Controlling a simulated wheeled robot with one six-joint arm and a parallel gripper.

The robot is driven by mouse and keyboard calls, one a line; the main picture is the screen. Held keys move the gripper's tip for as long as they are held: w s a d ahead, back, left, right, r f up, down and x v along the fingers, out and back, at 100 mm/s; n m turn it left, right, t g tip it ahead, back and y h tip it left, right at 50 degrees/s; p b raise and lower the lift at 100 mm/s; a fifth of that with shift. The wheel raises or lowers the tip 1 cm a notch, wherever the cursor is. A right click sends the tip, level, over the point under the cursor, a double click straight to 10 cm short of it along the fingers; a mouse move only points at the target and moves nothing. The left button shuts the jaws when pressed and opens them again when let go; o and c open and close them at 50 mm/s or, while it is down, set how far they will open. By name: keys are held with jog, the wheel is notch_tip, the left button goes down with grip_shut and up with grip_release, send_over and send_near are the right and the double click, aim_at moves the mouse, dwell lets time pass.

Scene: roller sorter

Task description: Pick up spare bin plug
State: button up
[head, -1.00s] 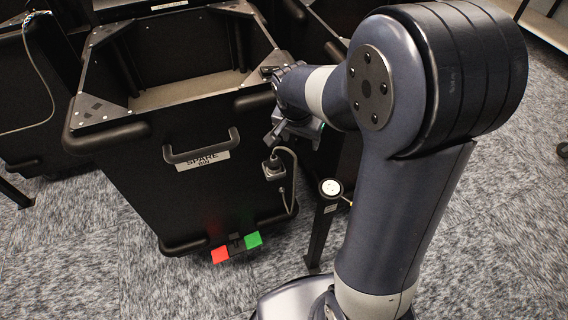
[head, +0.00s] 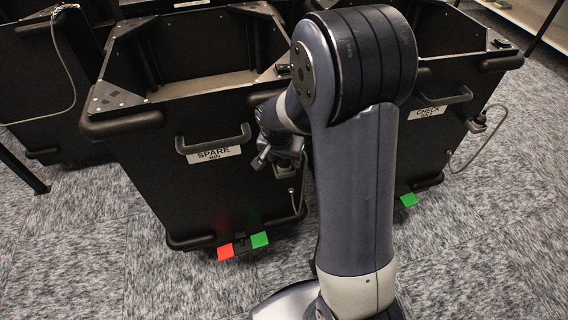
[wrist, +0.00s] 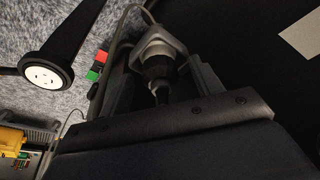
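The spare bin (head: 150,190) is a black open-topped bin with a "SPARE BIN" label (head: 213,154) under its front handle. The spare bin plug (head: 287,168) is a dark grey block with a cable on the bin's front, right of the label. In the wrist view the plug (wrist: 158,48) sits ahead, between the two fingers of my gripper (wrist: 160,72). The fingers are apart, one on each side; I cannot tell if they touch it. In the head view my gripper (head: 273,152) is right at the plug, and my arm hides part of the bin's right side.
A "CHECK" bin (head: 455,115) with its own plug and cable stands to the right. Another black bin (head: 40,100) stands at the left. Red (head: 225,252) and green (head: 259,240) tabs are at the spare bin's base. A post with a round white socket (wrist: 45,74) shows in the wrist view.

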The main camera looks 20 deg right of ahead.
jog(key=c, duration=1.1)
jog(key=shift+r, duration=0.1)
jog(key=shift+r, duration=0.6)
notch_tip(320, 180, up, 3)
jog(key=shift+w+f+p, duration=0.1)
jog(key=shift+f+p, duration=0.1)
jog(key=shift+p, duration=0.25)
jog(key=s, duration=1.8)
jog(key=shift+s+f, duration=0.1)
jog(key=shift+f, duration=0.1)
